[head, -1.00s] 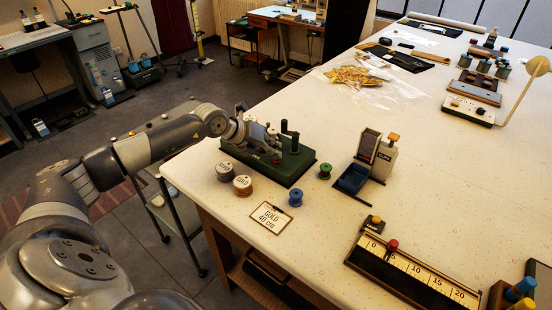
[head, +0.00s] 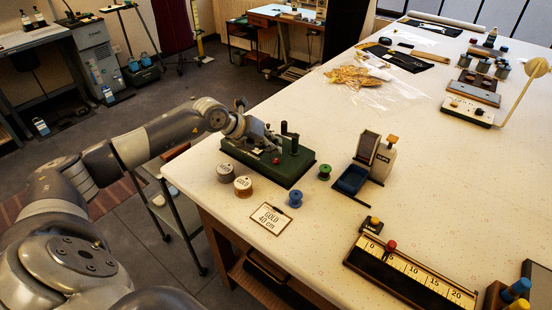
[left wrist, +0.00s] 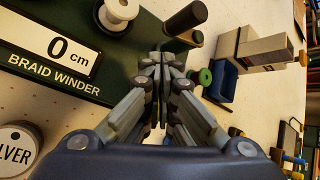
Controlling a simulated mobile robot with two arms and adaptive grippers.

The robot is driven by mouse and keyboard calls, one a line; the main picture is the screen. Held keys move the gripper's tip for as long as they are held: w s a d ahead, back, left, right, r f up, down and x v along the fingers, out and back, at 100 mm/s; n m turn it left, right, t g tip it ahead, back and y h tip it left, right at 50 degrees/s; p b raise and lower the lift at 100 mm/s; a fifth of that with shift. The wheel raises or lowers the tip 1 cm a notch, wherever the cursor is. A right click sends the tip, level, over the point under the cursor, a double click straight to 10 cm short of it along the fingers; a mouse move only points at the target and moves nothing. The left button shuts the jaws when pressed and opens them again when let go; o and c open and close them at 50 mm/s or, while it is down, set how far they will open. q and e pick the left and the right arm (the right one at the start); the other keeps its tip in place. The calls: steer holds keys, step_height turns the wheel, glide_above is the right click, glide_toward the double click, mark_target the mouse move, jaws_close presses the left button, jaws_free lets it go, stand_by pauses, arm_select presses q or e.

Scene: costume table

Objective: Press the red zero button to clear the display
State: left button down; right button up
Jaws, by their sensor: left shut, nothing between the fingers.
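The green braid winder (head: 293,168) stands at the near left of the table. Its red button (head: 276,161) shows on top, just in front of my left fingertips. In the left wrist view the winder's display (left wrist: 52,46) reads 0 cm; the red button is not visible there. My left gripper (head: 274,147) is shut and empty, over the winder and close to the button. Its closed fingers also show in the left wrist view (left wrist: 162,60). I cannot tell whether the tips touch the winder. My right gripper is not in view.
Silver (head: 225,173) and gold (head: 243,187) spools stand before the winder, with a blue spool (head: 295,198) and a card (head: 271,217). A green spool (head: 325,172) and a dispenser (head: 375,165) stand to its right. A ruler board (head: 410,272) lies nearer. The table middle is clear.

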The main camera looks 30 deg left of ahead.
mark_target(274, 159)
arm_select(q)
steer(key=shift+r+p, duration=1.15)
steer(key=shift+r, duration=1.15)
steer(key=shift+f, duration=0.1)
